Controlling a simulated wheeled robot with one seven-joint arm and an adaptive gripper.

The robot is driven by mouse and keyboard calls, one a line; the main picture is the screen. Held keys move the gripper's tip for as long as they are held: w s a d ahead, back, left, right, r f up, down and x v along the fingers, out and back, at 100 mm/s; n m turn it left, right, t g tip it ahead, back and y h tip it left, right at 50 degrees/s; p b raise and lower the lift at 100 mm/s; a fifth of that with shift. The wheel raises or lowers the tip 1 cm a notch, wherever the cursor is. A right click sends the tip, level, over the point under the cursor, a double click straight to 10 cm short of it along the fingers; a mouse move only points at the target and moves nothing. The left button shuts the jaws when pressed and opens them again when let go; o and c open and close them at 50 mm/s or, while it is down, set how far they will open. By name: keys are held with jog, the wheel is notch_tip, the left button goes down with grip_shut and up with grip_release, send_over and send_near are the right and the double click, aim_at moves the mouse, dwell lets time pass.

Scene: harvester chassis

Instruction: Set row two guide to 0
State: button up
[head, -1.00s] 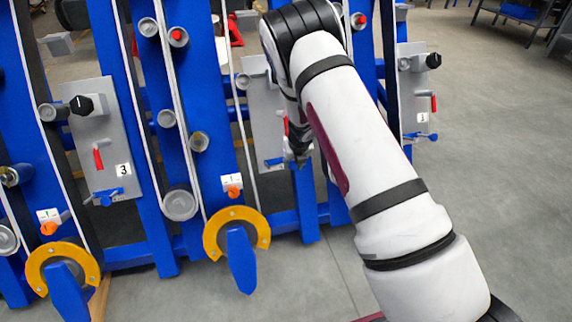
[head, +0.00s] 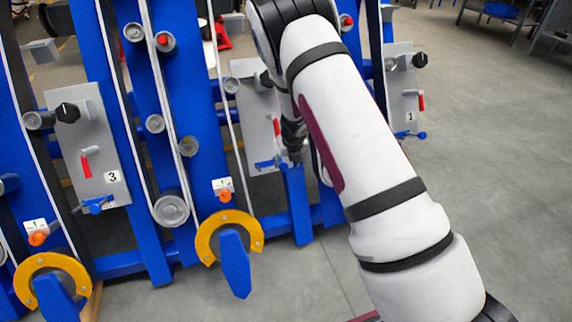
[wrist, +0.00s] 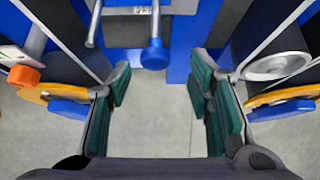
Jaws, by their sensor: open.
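The middle grey panel (head: 252,100), between the panels marked 3 and 1, is partly behind my arm, and its number is hidden. A red-handled lever (head: 277,126) shows on it, with a blue lever (head: 265,164) at its lower edge. My gripper (head: 294,158) is beside this lower edge, small and partly hidden in the head view. In the wrist view my gripper (wrist: 160,78) is open and empty, with green finger pads. A blue knob (wrist: 155,55) on a rod lies between the fingertips in the picture, apart from both pads. I cannot tell its depth.
Panel 3 (head: 90,150) and panel 1 (head: 401,90) have similar levers. An orange knob (head: 225,196) sits under a small white label, above a yellow ring guard (head: 205,243) with a blue plate. Blue uprights and belts crowd the left. Grey floor (head: 480,150) is open at right.

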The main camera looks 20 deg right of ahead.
jog(key=v, duration=0.8)
jog(key=shift+s+r, duration=0.15)
jog(key=shift+r, duration=0.1)
